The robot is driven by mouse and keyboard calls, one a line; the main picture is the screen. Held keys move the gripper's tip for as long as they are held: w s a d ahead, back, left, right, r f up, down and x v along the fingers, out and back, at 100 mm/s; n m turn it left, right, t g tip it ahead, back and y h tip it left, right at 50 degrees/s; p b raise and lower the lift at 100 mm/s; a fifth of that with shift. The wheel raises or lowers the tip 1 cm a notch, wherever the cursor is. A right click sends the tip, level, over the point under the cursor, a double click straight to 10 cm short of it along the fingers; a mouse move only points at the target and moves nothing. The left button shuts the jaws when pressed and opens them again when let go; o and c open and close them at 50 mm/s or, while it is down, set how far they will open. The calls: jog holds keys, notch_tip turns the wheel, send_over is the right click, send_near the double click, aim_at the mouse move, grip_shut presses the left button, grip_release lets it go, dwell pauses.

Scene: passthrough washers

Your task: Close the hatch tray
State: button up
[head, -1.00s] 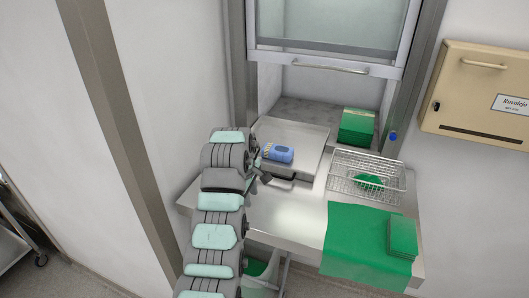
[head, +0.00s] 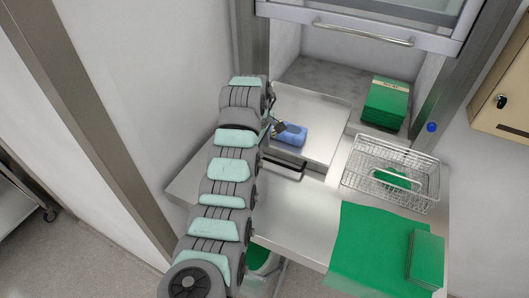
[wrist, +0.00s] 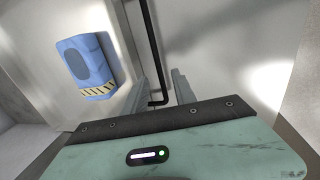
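The hatch tray (head: 318,108) is a flat light metal tray lying at the left of the hatch opening. A black bar handle (head: 284,168) sits along its front edge, and the handle also shows in the wrist view (wrist: 153,45). A blue device (head: 291,136) with a yellow-black striped edge lies on the tray; it also shows in the wrist view (wrist: 86,65). My gripper (head: 277,126) is beside the device, behind the handle in the head view, partly hidden by my arm. In the wrist view its fingers (wrist: 160,92) are apart, with the handle visible between them; contact cannot be told.
A wire basket (head: 392,172) holding a green item stands right of the tray. A green stack (head: 386,103) is behind it. A green cloth (head: 375,245) with green packs (head: 425,258) covers the bench's front right. The raised hatch door (head: 365,35) is above the opening.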

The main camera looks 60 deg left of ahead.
jog(key=shift+w+a+f+p, duration=0.1)
jog(key=shift+w+f+p, duration=0.05)
jog(key=shift+f, duration=0.7)
jog(key=shift+w+a+f+p, duration=0.15)
jog(key=shift+w+f+p, duration=0.05)
jog(key=shift+f, duration=0.65)
jog(key=shift+w+a+f+p, duration=0.1)
jog(key=shift+w+f+p, duration=0.05)
jog(key=shift+f, duration=0.7)
grip_shut()
